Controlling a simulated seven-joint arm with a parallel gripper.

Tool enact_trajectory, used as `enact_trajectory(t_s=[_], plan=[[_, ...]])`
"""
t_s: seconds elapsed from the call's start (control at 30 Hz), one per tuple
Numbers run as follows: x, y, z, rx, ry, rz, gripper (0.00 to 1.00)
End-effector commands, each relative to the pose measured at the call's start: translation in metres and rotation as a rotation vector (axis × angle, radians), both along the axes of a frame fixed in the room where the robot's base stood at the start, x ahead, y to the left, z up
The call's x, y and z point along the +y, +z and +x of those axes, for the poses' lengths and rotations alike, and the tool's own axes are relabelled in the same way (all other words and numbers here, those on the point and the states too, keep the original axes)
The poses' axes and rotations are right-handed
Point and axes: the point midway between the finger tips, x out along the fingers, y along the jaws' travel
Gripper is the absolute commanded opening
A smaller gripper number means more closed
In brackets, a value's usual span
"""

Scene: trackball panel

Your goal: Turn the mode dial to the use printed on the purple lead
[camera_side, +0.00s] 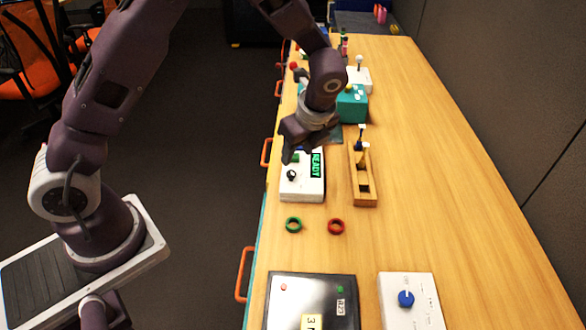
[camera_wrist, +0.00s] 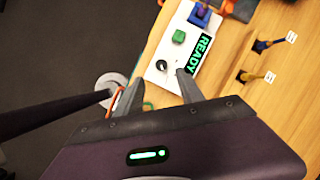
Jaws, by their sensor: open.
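A white panel (camera_side: 302,190) bears a black dial (camera_side: 292,174), a green button and a lit display reading READY (camera_side: 316,164). In the wrist view the black dial (camera_wrist: 162,65) lies just beyond the fingertips. My gripper (camera_side: 292,150) is open and empty above this panel; its fingers also show in the wrist view (camera_wrist: 158,86). A blue dial (camera_side: 406,298) sits on another white box at the front right. I cannot tell which is the mode dial. Two tagged leads, blue (camera_wrist: 262,45) and yellow (camera_wrist: 250,77), stand beside the panel. I cannot make out a purple lead; the tag print is too small.
A wooden slotted block (camera_side: 360,190) stands right of the panel. A black panel (camera_side: 290,290) is nearer. A teal box (camera_side: 352,104) stands behind. The table's right side is clear.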

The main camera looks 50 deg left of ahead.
Motion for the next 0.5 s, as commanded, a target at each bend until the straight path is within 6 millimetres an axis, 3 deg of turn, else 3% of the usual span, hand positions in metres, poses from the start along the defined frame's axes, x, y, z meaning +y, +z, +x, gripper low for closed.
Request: enact_trajectory(t_s=[0.3, 0.5], plan=[[0.016, -0.055, 0.006, 0.04, -0.062, 0.024, 0.45], [0.026, -0.079, 0.008, 0.037, -0.059, 0.022, 0.45]])
